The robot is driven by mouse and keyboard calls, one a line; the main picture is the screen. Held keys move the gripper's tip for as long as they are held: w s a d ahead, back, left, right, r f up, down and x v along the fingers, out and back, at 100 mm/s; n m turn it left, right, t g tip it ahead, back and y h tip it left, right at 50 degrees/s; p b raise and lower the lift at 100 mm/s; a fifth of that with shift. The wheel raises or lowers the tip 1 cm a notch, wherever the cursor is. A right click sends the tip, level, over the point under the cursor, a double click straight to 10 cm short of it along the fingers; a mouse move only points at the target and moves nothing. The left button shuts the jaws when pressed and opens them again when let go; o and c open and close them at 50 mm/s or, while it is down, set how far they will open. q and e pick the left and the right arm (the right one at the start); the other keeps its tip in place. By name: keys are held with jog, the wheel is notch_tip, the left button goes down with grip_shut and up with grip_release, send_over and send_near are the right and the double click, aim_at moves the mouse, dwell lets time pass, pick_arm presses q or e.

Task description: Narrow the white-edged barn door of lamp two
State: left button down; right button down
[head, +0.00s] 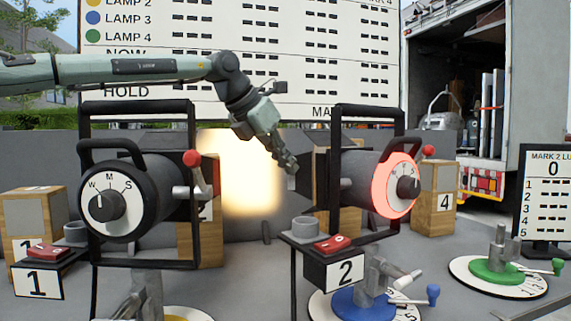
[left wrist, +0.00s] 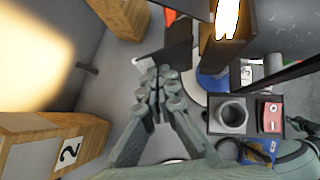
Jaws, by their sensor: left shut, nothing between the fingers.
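Lamp two (head: 357,180) stands right of the middle in the head view, behind the box marked 2 (head: 335,268). Its dark barn doors (head: 308,178) are at its left end, partly seen edge-on. In the left wrist view a dark flap (left wrist: 179,42) stands beside the bright lamp opening (left wrist: 227,18); a thin pale edge (left wrist: 140,61) shows near it, but I cannot tell surely that it is the white-edged door. My left gripper (head: 291,166) is shut and empty, just left of the doors; its fingertips also show in the left wrist view (left wrist: 160,76). My right gripper is not in view.
Another lamp (head: 110,200) stands at the left, behind the box marked 1 (head: 37,280). A bright light patch (head: 238,175) lies on the grey wall. Wooden crates (head: 434,200) stand behind. A grey cup (left wrist: 230,116) and red switch (left wrist: 270,116) sit beside lamp two.

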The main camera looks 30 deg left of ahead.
pick_arm(q)
jog(key=shift+w, duration=1.05)
jog(key=w, duration=0.2)
jog(key=shift+w, duration=0.3)
dwell(0.9)
jog(key=v, duration=0.8)
dwell(0.6)
